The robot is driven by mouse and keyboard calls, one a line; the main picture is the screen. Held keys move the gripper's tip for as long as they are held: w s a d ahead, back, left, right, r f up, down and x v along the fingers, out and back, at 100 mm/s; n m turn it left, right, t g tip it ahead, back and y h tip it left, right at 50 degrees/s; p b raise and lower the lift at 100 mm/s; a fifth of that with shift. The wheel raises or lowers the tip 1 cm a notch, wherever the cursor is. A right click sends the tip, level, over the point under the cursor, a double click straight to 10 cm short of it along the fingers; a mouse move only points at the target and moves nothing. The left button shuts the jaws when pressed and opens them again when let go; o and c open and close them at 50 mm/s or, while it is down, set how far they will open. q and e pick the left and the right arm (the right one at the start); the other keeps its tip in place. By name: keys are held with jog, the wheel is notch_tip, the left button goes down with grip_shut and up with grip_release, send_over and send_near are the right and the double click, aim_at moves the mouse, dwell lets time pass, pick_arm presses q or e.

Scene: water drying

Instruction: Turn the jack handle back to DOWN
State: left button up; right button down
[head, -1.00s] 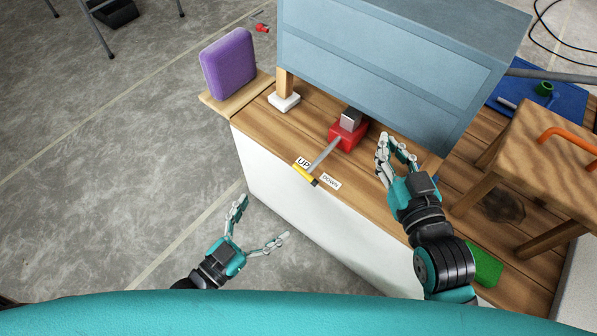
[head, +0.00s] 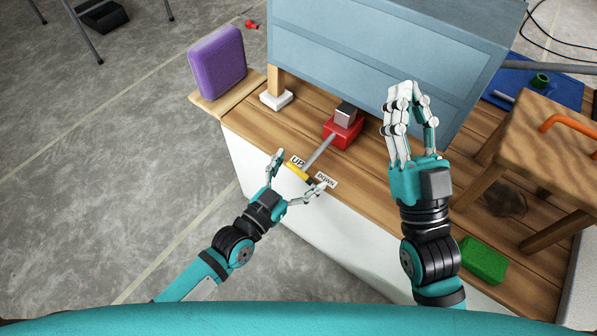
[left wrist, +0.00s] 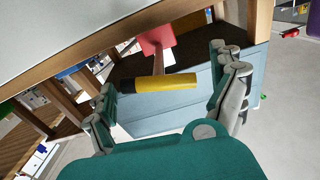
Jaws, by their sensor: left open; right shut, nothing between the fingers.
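The red jack (head: 341,133) stands on the wooden bench top under the blue-grey cabinet. Its grey handle reaches toward the bench's front edge and ends in a yellow grip (head: 297,172) with a dark end, between the UP label (head: 297,161) and the DOWN label (head: 326,180). My left gripper (head: 299,172) is open around the yellow grip, with a finger on either side; contact cannot be told. In the left wrist view the yellow grip (left wrist: 165,83) lies across the gap between the open fingers. My right gripper (head: 412,92) is shut and empty, in front of the cabinet.
The blue-grey cabinet (head: 375,60) stands over the jack, with a leg on a white block (head: 276,100). A purple cushion-like block (head: 217,62) is at the left. A wooden stool (head: 553,140) and green sponge (head: 484,260) are at the right.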

pick_arm(q)
jog(key=c, duration=0.9)
jog(key=n+p, duration=0.2)
jog(key=n, duration=0.1)
jog(key=shift+a+r, duration=0.1)
jog(key=shift+c, duration=0.2)
pick_arm(e)
jog(key=w+f+g+h, duration=0.2)
jog(key=w+f+g, duration=0.1)
jog(key=f+g, duration=0.3)
notch_tip(320, 180, down, 3)
jog(key=shift+w+d+r, duration=0.15)
jog(key=shift+w+d, duration=0.05)
jog(key=shift+w, duration=0.05)
pick_arm(q)
jog(key=o, duration=0.9)
jog(key=shift+o, duration=0.2)
